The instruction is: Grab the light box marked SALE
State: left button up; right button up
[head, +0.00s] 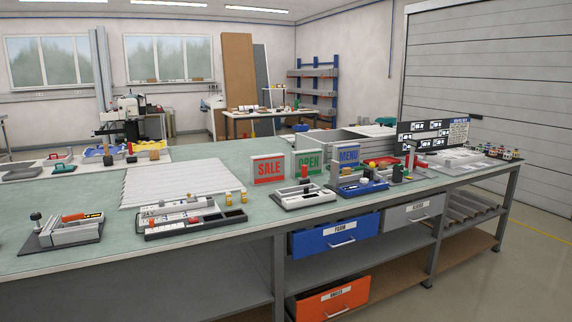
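A grey tray of parts sits in front of the OPEN box and just right of the SALE box. Neither of my grippers shows in the head view.
Parts trays (195,222) and small yellow jars (243,196) lie in front and left of the SALE box. White slats (175,182) lie to its left. Blue (310,240) and orange (305,304) drawers jut out below the bench edge. Bare green surface shows at the left.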

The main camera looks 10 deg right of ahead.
aim_at(267, 168)
jog(key=i+l, duration=0.25)
jog(key=i, duration=0.2)
jog(key=i+l+z, duration=0.15)
jog(key=i+l, duration=0.15)
jog(key=i, duration=0.15)
jog(key=i+l, duration=0.2)
jog(key=i, duration=0.25)
jog(key=k+l+z, duration=0.05)
